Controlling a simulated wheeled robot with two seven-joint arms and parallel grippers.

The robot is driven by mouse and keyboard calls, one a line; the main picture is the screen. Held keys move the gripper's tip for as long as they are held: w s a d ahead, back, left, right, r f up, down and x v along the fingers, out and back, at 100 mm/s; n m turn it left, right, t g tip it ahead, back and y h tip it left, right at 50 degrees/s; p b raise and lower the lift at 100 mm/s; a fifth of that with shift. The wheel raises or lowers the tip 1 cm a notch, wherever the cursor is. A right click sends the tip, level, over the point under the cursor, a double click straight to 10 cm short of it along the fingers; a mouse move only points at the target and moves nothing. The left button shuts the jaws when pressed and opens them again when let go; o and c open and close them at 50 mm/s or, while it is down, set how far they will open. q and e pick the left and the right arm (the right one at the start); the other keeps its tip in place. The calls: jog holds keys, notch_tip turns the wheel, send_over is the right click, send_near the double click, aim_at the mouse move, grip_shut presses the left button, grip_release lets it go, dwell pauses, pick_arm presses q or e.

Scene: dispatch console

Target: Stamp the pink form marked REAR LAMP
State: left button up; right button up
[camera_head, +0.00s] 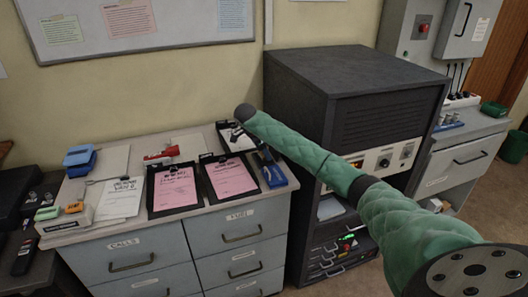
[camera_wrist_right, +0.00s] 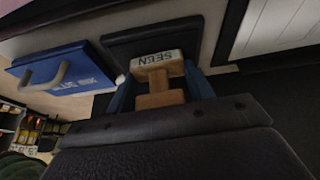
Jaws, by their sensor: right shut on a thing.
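Two pink forms lie on black clipboards on the grey cabinet top, a left one (camera_head: 175,187) and a right one (camera_head: 232,179). Their headings are too small to read surely, so I cannot tell which says REAR LAMP. My right gripper (camera_wrist_right: 160,88) is shut on a wooden stamp (camera_wrist_right: 158,78) labelled SEEN, between its blue fingers. In the wrist view the stamp is over or against a dark flat pad (camera_wrist_right: 128,45); contact is unclear. In the head view my right gripper (camera_head: 258,149) is behind the right form's clipboard. My left gripper is not in view.
A blue ink box lid (camera_wrist_right: 50,72) with a handle is beside the pad; it also shows in the head view (camera_head: 272,175). A white sheet (camera_head: 120,198), a red tool (camera_head: 160,153) and a blue device (camera_head: 80,158) lie left. A dark rack (camera_head: 345,95) stands close on the right.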

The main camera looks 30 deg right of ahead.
dwell(0.4)
jog(key=shift+r+p, duration=1.55)
jog(key=shift+r, duration=1.9)
